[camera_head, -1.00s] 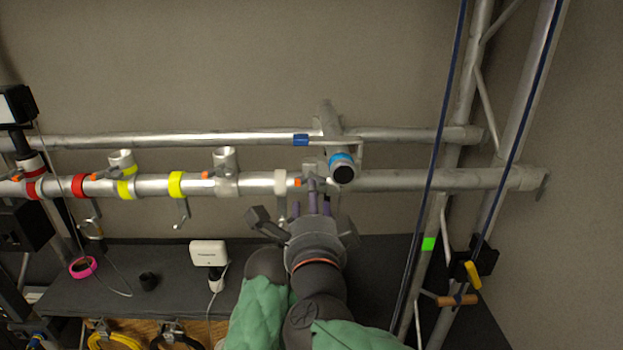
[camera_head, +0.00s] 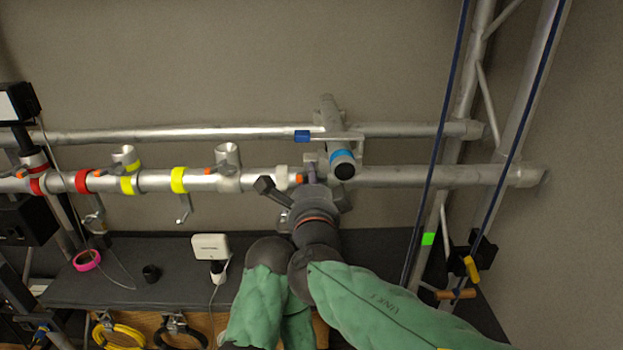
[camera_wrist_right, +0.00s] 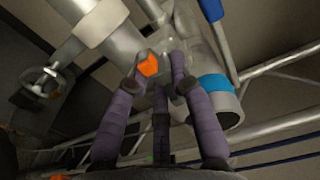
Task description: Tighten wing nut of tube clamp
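My right gripper (camera_head: 312,183) points up at the lower horizontal tube (camera_head: 420,176), at the clamp (camera_head: 340,158) with the blue band. In the right wrist view, its purple fingers (camera_wrist_right: 160,92) are spread apart, with a visible gap between the tips. An orange wing nut tip (camera_wrist_right: 148,63) shows just beyond the left fingertip; I cannot tell whether they touch. In the head view an orange tip (camera_head: 299,178) shows left of the gripper. The gripper partly hides the clamp's lower side. My left gripper is not in view.
Other clamps with yellow bands (camera_head: 178,180) and a red band (camera_head: 82,181) sit further left on the tube. Blue cables (camera_head: 440,120) run down at the right. A dark shelf (camera_head: 120,280) below holds a white box (camera_head: 210,246) and a pink tape roll (camera_head: 87,260).

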